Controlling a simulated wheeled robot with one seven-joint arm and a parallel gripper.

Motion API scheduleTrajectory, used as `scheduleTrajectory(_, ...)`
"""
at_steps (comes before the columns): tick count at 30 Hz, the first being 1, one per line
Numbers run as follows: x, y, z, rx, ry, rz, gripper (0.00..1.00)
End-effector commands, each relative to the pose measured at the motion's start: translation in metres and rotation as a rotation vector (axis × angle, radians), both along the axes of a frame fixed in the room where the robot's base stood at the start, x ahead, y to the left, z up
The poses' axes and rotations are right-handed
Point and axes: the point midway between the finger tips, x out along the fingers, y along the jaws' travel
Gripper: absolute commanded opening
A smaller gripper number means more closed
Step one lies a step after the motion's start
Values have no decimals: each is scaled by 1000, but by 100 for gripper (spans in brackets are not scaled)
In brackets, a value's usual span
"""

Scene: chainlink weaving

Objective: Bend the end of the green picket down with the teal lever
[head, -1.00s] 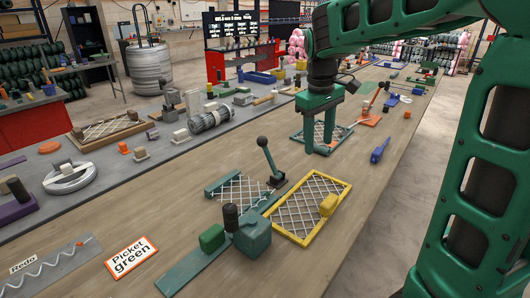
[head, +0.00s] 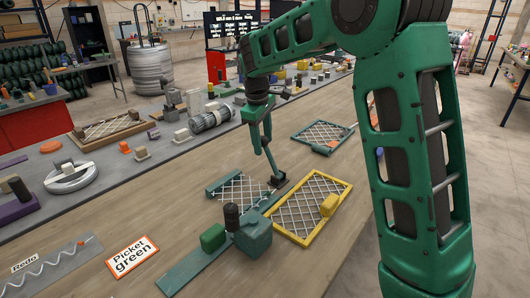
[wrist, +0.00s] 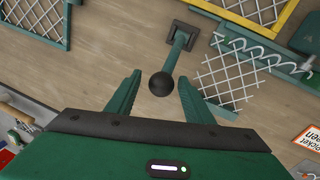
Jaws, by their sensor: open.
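The teal lever (head: 272,164) stands tilted on a dark base (head: 280,182) at the edge of the teal-framed mesh (head: 240,188). In the wrist view its round black knob (wrist: 161,84) lies between my fingertips, its shaft (wrist: 176,54) running away to the base. My gripper (head: 261,127) is open at the top of the lever, a finger on either side of the knob. I cannot tell whether the fingers touch it. The mesh also shows in the wrist view (wrist: 222,78), with curled pale wire along its teal bar. I cannot pick out the green picket's end.
A yellow-framed mesh (head: 333,206) lies right of the lever. A teal block (head: 254,236) and a green block (head: 212,237) sit in front, near the "Picket green" card (head: 131,256). Another teal-framed mesh (head: 300,136) lies behind. Bare wood separates them.

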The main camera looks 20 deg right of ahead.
Motion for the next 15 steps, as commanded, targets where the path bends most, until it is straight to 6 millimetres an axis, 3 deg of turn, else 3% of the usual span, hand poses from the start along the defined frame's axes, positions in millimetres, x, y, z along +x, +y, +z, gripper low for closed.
scheduleTrajectory(6, 4, -5, -32, 0, 1, -1, 47)
scheduleTrajectory(15, 6, -7, -46, 1, -1, -1, 47)
